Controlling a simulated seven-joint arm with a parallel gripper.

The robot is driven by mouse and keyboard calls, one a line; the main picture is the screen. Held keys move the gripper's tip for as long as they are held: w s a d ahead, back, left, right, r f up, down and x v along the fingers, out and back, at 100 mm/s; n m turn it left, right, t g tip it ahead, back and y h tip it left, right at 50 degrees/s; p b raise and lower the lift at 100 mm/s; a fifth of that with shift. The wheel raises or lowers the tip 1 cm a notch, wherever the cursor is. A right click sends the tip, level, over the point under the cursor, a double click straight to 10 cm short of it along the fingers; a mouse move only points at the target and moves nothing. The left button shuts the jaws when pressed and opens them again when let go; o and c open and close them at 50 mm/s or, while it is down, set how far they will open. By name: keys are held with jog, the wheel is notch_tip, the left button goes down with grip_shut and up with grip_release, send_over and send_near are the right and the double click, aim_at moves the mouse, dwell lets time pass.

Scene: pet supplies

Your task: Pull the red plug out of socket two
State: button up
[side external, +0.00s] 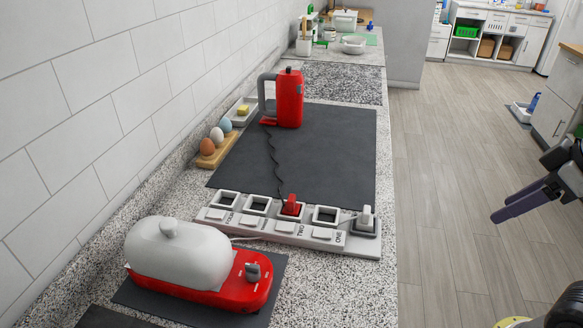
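The red plug (291,207) sits upright in the middle socket of a white power strip (283,233) on the counter. The label TWO is printed just below and right of it. A dark coiled cord (273,160) runs from the plug back to a red kettle (290,100). My gripper (497,215) is at the right, over the floor beyond the counter edge, well apart from the plug. Its dark fingers point left and overlap from this side, so their opening is hidden.
A white plug (366,216) fills the strip's right-end socket; the other sockets look empty. A red appliance with a white cover (180,255) stands in front. An egg holder (215,150) lies along the wall. The dark mat (330,155) behind the strip is mostly clear.

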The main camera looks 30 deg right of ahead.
jog(key=shift+o, duration=0.3)
jog(key=w+r+n, duration=0.1)
jog(key=w+r, duration=0.3)
jog(key=r, duration=0.2)
jog(key=shift+a, duration=0.25)
jog(key=w+a+r+n+g, duration=0.1)
jog(key=w+r+n, duration=0.1)
jog(key=w+r, duration=0.3)
jog(key=n+g, duration=0.4)
jog(key=n, duration=0.1)
send_over(291, 198)
notch_tip(291, 198, down, 14)
notch_tip(291, 198, down, 13)
jog(key=shift+r, duration=0.1)
jog(key=shift+c, duration=0.3)
